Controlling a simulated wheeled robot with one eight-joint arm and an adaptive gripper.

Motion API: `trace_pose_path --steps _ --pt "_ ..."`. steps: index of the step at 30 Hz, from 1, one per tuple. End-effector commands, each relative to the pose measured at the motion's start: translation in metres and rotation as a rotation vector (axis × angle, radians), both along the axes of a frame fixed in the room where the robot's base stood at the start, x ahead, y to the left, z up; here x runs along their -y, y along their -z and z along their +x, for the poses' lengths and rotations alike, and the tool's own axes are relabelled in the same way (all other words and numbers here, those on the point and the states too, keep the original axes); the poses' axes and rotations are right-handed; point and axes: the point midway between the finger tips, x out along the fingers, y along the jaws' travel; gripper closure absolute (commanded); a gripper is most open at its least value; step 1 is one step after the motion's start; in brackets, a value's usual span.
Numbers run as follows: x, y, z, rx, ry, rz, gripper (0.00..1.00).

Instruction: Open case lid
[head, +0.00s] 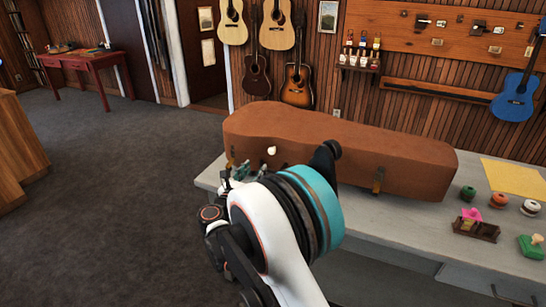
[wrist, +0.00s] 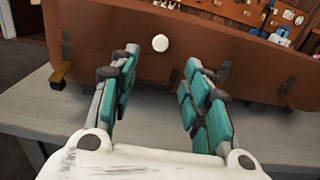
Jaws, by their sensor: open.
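The brown instrument case (head: 350,145) lies on the grey counter, and its lid looks shut. A round white knob (head: 271,150) is on its near side; in the wrist view the knob (wrist: 160,43) appears between my fingertips. Brass-coloured latches show at the case's left (wrist: 60,75) and right (wrist: 288,103). My gripper (head: 256,171) is in front of the case's left part. In the wrist view its teal-padded fingers (wrist: 162,60) are spread wide, with nothing between them. My arm hides part of the case's front, and I cannot tell whether the fingertips touch it.
The counter (head: 400,225) extends to the right, with several thread-like spools (head: 497,201), a dark tray (head: 476,230), a green stamp-like item (head: 531,246) and a yellow sheet (head: 513,176). Guitars hang on the wall behind. Open carpet lies left, before a red table (head: 85,60).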

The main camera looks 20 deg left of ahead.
Motion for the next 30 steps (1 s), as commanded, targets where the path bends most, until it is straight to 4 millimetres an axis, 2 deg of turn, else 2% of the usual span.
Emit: trace_pose_path --steps 18,24,30 --pt "0.011 0.001 0.11 -0.003 0.004 0.005 0.57" --pt "0.012 0.0 0.128 -0.003 0.002 0.005 0.57" --pt "0.012 -0.001 0.132 -0.003 0.002 0.005 0.57"
